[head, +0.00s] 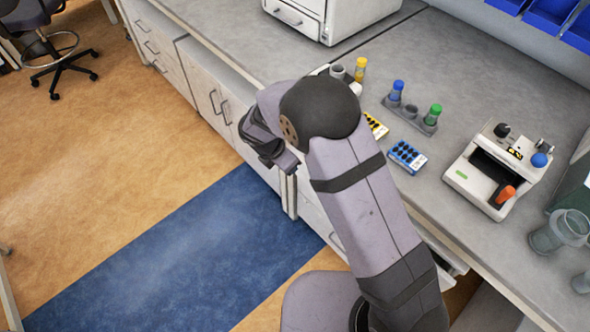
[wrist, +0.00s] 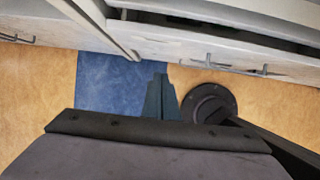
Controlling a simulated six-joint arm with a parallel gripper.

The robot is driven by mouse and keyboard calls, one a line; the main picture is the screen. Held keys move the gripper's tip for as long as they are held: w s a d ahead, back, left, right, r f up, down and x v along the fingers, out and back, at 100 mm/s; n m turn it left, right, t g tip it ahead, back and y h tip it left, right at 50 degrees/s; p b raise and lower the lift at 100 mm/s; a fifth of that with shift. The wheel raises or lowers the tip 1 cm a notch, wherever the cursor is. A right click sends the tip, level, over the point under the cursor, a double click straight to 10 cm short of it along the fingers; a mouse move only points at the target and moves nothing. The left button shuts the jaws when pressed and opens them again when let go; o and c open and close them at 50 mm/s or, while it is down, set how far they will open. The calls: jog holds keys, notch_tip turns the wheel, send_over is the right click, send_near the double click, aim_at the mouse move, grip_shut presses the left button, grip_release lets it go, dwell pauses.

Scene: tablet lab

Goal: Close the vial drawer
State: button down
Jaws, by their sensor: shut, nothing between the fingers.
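A drawer (head: 455,264) stands partly out under the counter, mostly hidden behind my arm in the head view. In the wrist view, a pale drawer front (wrist: 225,50) runs across the upper right, with a long dark gap behind its top edge. Handles show along its lower side. Any vials inside cannot be made out. My gripper (head: 289,164) is shut and empty, in front of the cabinets and to the left of the drawer in the head view. In the wrist view its fingers (wrist: 160,79) lie below the drawer front in the picture, apart from it.
The grey counter (head: 400,85) holds a vial rack (head: 411,117), a blue tray (head: 407,156) and a white device (head: 497,170). Other cabinets (head: 205,85) line the left. The floor over the blue mat (head: 190,255) is clear.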

jog(key=s+a+f+n+t+b, duration=0.15)
jog(key=a+f+b, duration=0.45)
jog(key=f+b, duration=0.6)
jog(key=s+a+f+n+t+b, duration=0.1)
jog(key=s+a+f+n+b, duration=0.3)
jog(key=f+b, duration=0.7)
jog(key=s+a+f+n+t+b, duration=0.1)
jog(key=a+f+b, duration=0.6)
jog(key=f+b, duration=0.5)
jog(key=w+d+r+m+t+h, duration=0.1)
jog(key=w+r+t+h, duration=0.15)
jog(key=r, duration=0.45)
jog(key=w+d+r+m+t+h, duration=0.1)
jog(key=w+r+t+h, duration=0.1)
jog(key=w+r, duration=0.35)
jog(key=s+d+r+m+h, duration=0.1)
jog(key=d+r+m+h, duration=0.1)
jog(key=r, duration=0.4)
jog(key=s+d+r+m+t+h, duration=0.1)
jog(key=d+r+m+h, duration=0.1)
jog(key=r, duration=0.3)
jog(key=shift+s+d+r+t+h, duration=0.25)
jog(key=shift+s+r+t+h, duration=0.1)
jog(key=shift+h, duration=0.2)
jog(key=shift+w+m, duration=0.1)
jog(key=shift+m, duration=0.15)
